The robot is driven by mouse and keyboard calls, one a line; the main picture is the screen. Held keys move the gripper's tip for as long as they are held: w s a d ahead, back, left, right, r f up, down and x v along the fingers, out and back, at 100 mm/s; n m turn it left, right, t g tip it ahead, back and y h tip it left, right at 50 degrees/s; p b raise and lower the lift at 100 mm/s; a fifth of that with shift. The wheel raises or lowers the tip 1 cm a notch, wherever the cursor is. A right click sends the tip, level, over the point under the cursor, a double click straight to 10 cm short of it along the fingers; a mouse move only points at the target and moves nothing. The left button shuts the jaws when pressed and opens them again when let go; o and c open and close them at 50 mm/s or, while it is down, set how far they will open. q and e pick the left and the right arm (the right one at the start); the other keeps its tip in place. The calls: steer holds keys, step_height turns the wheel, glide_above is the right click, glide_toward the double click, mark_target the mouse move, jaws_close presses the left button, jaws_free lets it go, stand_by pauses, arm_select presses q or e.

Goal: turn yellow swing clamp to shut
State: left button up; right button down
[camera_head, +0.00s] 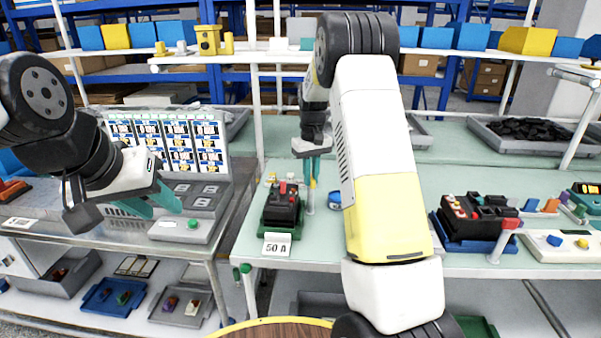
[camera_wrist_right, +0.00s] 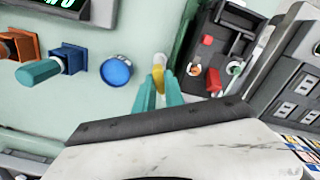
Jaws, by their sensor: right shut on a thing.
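The yellow swing clamp (camera_wrist_right: 167,80) shows between my right gripper's teal fingertips (camera_wrist_right: 158,90) in the right wrist view. The right gripper is shut on it, and the fingers hide much of it. In the head view the right gripper (camera_head: 312,172) points down at the clamp (camera_head: 313,183), just right of a black breaker block (camera_head: 283,208) with red parts. That block (camera_wrist_right: 215,65) also shows right of the fingers in the wrist view. My left gripper (camera_head: 167,211) is open and empty over the control panel, near the green button (camera_head: 193,224).
A blue round part (camera_wrist_right: 116,71) sits left of the fingers. Another black device on a blue base (camera_head: 470,225) stands further right. A display screen (camera_head: 168,143) stands behind my left gripper.

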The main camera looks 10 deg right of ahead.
steer(key=n, duration=1.2)
stand_by(0.5)
steer(key=c, duration=1.4)
jaws_free()
steer(key=shift+c, duration=0.2)
step_height(320, 180, up, 7)
steer(key=shift+r, duration=0.4)
